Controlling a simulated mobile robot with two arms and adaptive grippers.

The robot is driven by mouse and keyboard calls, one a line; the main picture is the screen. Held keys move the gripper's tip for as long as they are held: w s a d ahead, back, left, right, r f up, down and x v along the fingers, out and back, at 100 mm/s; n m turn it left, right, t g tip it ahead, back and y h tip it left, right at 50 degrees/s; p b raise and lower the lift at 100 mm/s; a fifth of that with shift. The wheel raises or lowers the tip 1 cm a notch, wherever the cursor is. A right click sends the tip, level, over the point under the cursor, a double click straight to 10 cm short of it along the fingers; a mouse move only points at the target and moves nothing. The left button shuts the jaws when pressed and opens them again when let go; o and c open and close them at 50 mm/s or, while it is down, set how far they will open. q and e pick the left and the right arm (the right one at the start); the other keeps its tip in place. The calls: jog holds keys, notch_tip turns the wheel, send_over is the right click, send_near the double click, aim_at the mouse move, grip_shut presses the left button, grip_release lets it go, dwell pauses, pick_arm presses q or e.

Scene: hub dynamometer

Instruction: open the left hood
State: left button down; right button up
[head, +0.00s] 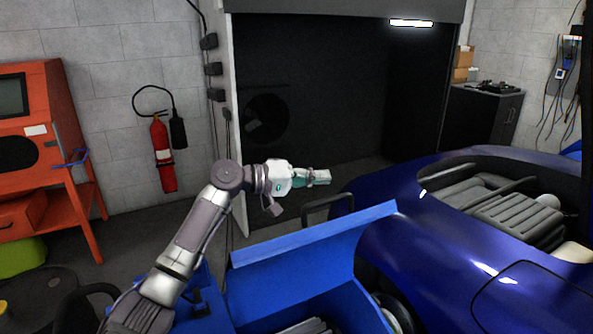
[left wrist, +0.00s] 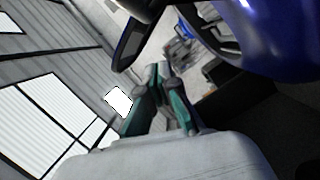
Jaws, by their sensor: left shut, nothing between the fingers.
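The blue hood (head: 310,240) of the unit beside the car stands raised and tilted, with the inside of the blue housing showing below it. A black loop handle (head: 340,196) shows above its upper edge. My left gripper (head: 326,177) is shut and empty, just above and left of the handle in the head view; I cannot tell whether they touch. In the left wrist view the teal-sided fingers (left wrist: 163,72) are together at the tips, and a dark loop, probably the handle (left wrist: 122,58), lies beyond them. My right gripper is not in view.
A dark blue open car (head: 420,230) fills the right side, close to the hood. A dark bay (head: 330,100) lies behind my gripper. A black cabinet (head: 485,115) stands at the back right.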

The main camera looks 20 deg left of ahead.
pick_arm(q)
jog(key=s+d+f+m+p, duration=0.1)
jog(key=s+d+f+m, duration=0.1)
jog(key=s+d, duration=0.5)
jog(key=shift+s+d+f+p, duration=0.15)
jog(key=shift+d+f+p, duration=0.2)
jog(key=shift+d+f, duration=0.45)
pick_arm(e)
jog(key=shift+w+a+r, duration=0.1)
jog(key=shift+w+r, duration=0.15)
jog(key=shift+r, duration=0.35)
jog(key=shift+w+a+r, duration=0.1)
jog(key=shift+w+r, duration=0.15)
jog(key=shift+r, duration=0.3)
